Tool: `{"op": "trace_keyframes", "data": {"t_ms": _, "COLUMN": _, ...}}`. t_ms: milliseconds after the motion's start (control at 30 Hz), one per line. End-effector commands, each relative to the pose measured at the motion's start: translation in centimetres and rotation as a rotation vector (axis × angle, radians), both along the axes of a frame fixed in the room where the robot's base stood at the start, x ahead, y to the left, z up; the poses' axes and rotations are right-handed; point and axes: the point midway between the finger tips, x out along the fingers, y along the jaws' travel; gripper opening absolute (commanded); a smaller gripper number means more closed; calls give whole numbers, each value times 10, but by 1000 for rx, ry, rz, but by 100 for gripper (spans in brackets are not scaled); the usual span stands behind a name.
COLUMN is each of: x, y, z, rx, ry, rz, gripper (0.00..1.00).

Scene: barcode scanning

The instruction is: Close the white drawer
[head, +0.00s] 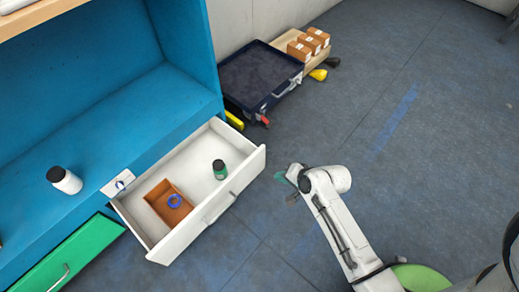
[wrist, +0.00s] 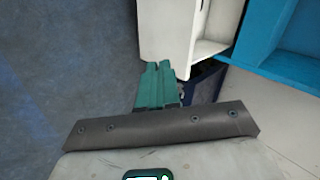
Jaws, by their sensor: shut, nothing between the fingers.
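The white drawer (head: 196,228) is pulled well out of the blue cabinet, with a handle on its front. Inside it are a brown tray (head: 158,193) holding a blue ring (head: 175,201), and a dark green-black bottle (head: 220,170). My gripper (head: 283,177) is on the floor side of the drawer, just right of its front's right end, and looks apart from it. In the wrist view, the green fingers of my gripper (wrist: 160,66) are together and empty, close to the drawer (wrist: 165,35) in that picture. The exact gap cannot be told.
The blue cabinet (head: 120,110) carries a white bottle with a black cap (head: 65,180). A green drawer (head: 70,258) sticks out at lower left. A dark toolbox (head: 258,75) and a wooden tray with brown boxes (head: 313,40) stand behind. The floor to the right is clear.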

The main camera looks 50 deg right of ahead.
Motion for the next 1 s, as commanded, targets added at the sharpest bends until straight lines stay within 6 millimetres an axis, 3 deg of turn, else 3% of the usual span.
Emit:
{"op": "trace_keyframes", "data": {"t_ms": 67, "x": 4, "y": -13, "z": 11, "rx": 50, "ry": -39, "rz": -100, "gripper": 0}}
{"op": "trace_keyframes", "data": {"t_ms": 267, "x": 9, "y": -25, "z": 7, "rx": 101, "ry": -80, "rz": -198, "gripper": 0}}
{"op": "trace_keyframes", "data": {"t_ms": 800, "x": 77, "y": -25, "z": -60, "rx": 99, "ry": -79, "rz": -194, "gripper": 0}}
{"op": "trace_keyframes", "data": {"t_ms": 1000, "x": 105, "y": -25, "z": -60, "rx": 98, "ry": -81, "rz": -193, "gripper": 0}}
